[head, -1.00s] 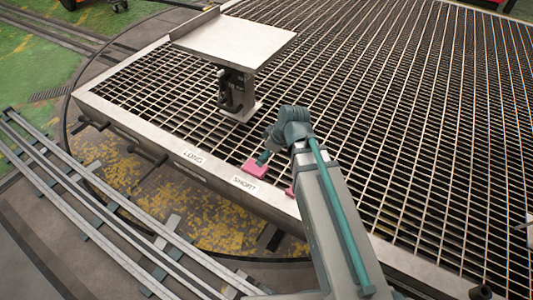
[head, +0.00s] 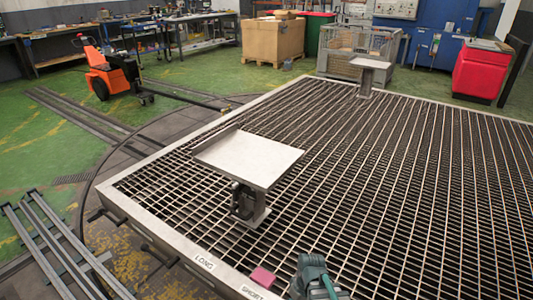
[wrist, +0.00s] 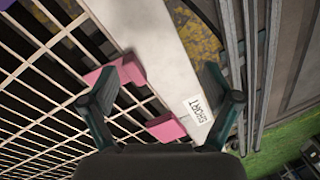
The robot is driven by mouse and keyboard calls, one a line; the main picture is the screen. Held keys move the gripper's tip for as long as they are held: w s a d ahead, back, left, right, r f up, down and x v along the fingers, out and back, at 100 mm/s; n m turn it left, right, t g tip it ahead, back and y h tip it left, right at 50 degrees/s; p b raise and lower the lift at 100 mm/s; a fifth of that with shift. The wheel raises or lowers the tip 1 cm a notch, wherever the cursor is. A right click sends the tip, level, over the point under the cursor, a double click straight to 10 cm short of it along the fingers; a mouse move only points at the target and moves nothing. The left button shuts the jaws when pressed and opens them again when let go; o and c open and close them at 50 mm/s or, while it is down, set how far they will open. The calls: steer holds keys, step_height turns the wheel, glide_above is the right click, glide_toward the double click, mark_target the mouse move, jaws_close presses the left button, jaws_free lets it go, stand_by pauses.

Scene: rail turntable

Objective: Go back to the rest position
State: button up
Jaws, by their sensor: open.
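My gripper (wrist: 158,78) is open in the wrist view, its two dark teal fingers spread wide with nothing held between them. Below it, one pink piece (wrist: 124,72) lies at the inner edge of the frame, partly hidden by the left finger. A second pink piece (wrist: 167,127) lies near the SHORT label (wrist: 198,109). One pink piece (head: 262,277) also shows in the head view, left of my teal wrist joint at the bottom edge. The fingers cannot be made out in the head view.
A metal plate on a stand (head: 250,157) rises from the grating (head: 350,190), left of my arm. A second stand (head: 368,62) is farther back. The LONG label (head: 204,262) is on the metal rim. The grating right of my arm is clear.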

steer(key=s+d+m+g+h+p, duration=0.1)
steer(key=s+d+m+g+p, duration=0.2)
steer(key=s+p, duration=0.5)
steer(key=s+d+m+g+p, duration=0.2)
steer(key=s+p, duration=0.5)
steer(key=s, duration=1.2)
steer(key=shift+d+r+m+g+h+p, duration=0.35)
steer(key=shift+d+m, duration=0.25)
steer(key=shift+d, duration=0.45)
